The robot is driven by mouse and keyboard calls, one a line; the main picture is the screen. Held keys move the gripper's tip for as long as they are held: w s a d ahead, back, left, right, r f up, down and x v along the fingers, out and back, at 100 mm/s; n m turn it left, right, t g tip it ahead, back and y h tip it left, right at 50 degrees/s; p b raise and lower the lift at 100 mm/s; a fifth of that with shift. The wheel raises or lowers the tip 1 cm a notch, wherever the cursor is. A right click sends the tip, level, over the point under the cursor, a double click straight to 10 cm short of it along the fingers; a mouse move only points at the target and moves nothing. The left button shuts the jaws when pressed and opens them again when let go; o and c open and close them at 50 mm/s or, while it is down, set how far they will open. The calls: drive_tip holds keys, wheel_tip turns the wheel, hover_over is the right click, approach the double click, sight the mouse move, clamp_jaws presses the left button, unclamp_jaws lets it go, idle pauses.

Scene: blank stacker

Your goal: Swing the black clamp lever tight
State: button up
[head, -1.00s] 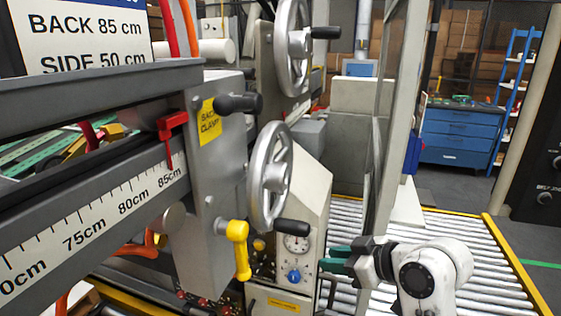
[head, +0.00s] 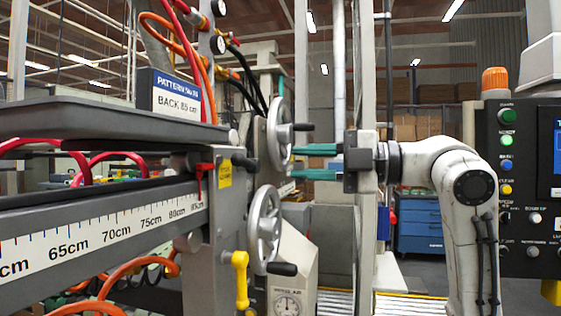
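The black clamp lever (head: 244,161) sticks out to the right from the top of the grey clamp housing, beside a small yellow label (head: 224,174). My gripper (head: 298,162) points left at about the lever's height in the picture, to the right of it. Its two green fingers are apart, one above the other, with nothing between them. A gap shows between the fingertips and the lever's end, and the fingertips overlap the handwheel area in the picture. I cannot tell the gap in depth.
An upper handwheel (head: 279,135) with a black handle (head: 303,127) is close to my fingertips. A lower handwheel (head: 264,230) and a yellow lever (head: 241,279) are below. A ruled rail (head: 110,232) runs left. A control panel (head: 510,190) stands at right.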

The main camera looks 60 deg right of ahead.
sight(248, 160)
drive_tip(key=shift+p+x, duration=0.75)
drive_tip(key=shift+x, duration=3.9)
drive_tip(key=shift+w, duration=0.3)
drive_tip(key=shift+w+r+p, duration=0.1)
drive_tip(key=shift+r+p, duration=0.05)
drive_tip(key=shift+p, duration=0.15)
drive_tip(key=m+p, duration=0.1)
drive_tip(key=p, duration=0.1)
drive_tip(key=r+m+p, duration=0.1)
drive_tip(key=p, duration=0.1)
drive_tip(key=m+p, duration=0.2)
drive_tip(key=shift+d+r, duration=0.3)
drive_tip(key=shift+r, duration=0.05)
drive_tip(key=shift+w+d+r+m+p, duration=0.95)
drive_tip(key=shift+d+m+p, duration=1.25)
drive_tip(key=shift+m+p, duration=3.85)
drive_tip(key=b+v, duration=0.2)
drive_tip(key=v, duration=0.7)
drive_tip(key=shift+s+r+m, duration=0.15)
drive_tip(key=shift+m, duration=0.1)
